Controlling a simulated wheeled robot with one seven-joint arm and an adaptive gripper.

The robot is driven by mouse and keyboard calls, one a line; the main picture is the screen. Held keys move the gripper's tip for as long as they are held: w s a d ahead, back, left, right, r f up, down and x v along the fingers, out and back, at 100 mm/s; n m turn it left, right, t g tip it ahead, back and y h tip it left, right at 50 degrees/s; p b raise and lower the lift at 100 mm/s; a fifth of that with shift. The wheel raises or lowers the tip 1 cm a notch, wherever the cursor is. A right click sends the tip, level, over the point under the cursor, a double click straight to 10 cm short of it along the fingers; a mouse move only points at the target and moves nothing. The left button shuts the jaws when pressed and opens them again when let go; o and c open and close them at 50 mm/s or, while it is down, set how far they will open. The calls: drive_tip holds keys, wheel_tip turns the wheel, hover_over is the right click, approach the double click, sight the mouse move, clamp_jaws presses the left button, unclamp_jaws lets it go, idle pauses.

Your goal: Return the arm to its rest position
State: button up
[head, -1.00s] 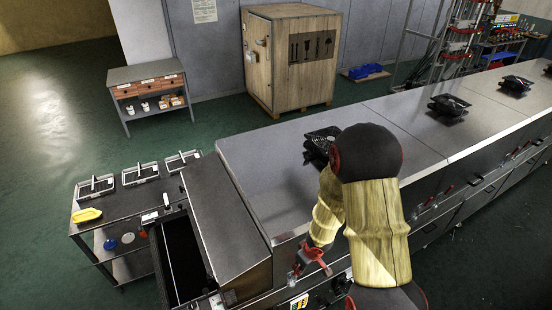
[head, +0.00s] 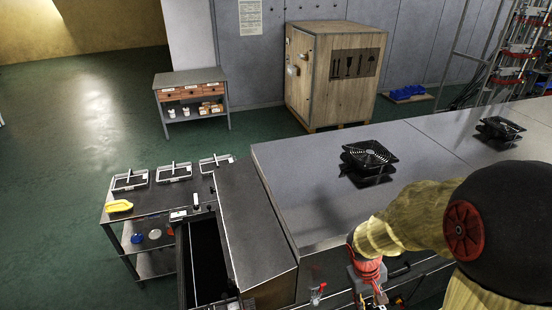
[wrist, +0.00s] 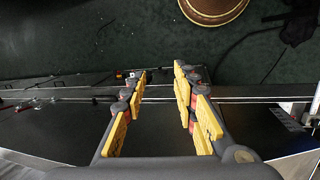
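My arm shows at the lower right of the head view, folded in front of the dryer's side. My gripper (wrist: 160,92) shows in the wrist view with its two yellow-padded fingers well apart. Nothing is between the fingers. Below them are the dryer's dark side edge and the green floor. In the head view the fingers cannot be made out.
The tunnel dryer's grey top (head: 300,190) carries black fans (head: 369,156), with another further right (head: 499,128). An open dark bin (head: 207,262) is at its left end. A cart (head: 150,205) holds several frames and a yellow item. A wooden crate (head: 335,75) stands behind.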

drive_tip(key=s+a+r+m+t+y+b, duration=0.1)
drive_tip(key=s+b, duration=0.4)
drive_tip(key=b, duration=0.5)
drive_tip(key=s+a+r+m+t+y+b, duration=0.1)
drive_tip(key=s+a+r+t+b, duration=0.2)
drive_tip(key=b, duration=0.7)
drive_tip(key=s+a+t, duration=0.2)
drive_tip(key=s+a, duration=0.1)
drive_tip(key=shift+a+r+m+y, duration=0.2)
drive_tip(key=shift+r+m+y, duration=0.1)
drive_tip(key=shift+r+y, duration=0.1)
